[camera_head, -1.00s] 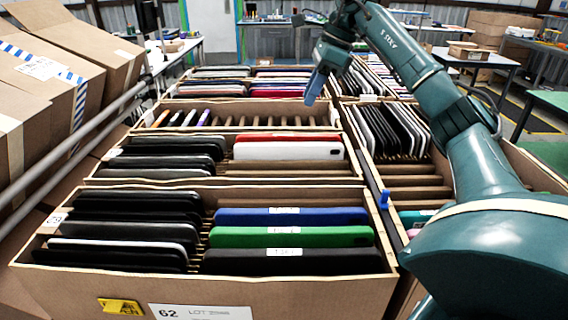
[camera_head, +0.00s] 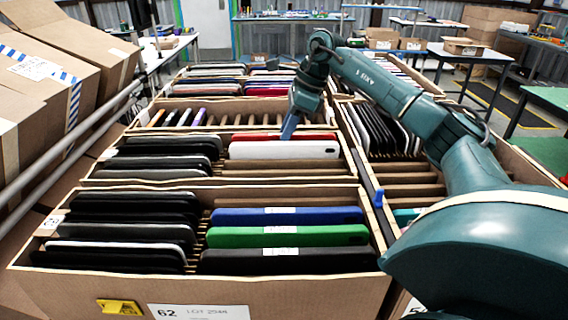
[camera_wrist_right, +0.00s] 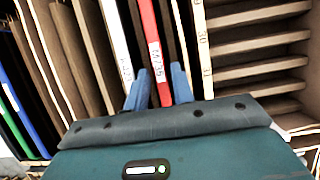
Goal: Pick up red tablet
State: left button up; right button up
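The red tablet (camera_head: 310,136) stands on edge in a slot of the second carton, just behind a white tablet (camera_head: 284,150). In the right wrist view the red tablet (camera_wrist_right: 151,40) bears a white label and runs between my two blue fingertips. My right gripper (camera_head: 288,130) points down over that row, at the red tablet. It is open in the right wrist view (camera_wrist_right: 161,88), one finger on each side of the red tablet, with gaps between. How deep the fingertips reach is hard to tell. My left gripper is not in view.
The front carton (camera_head: 270,292) holds dark tablets, a blue tablet (camera_head: 250,217) and a green tablet (camera_head: 230,238). A neighbouring carton with black tablets (camera_head: 375,130) stands to the right. Carton walls and wooden dividers surround the slots. Brown boxes (camera_head: 40,90) line the left side.

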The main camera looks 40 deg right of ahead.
grip_shut()
jog(key=shift+r, duration=0.1)
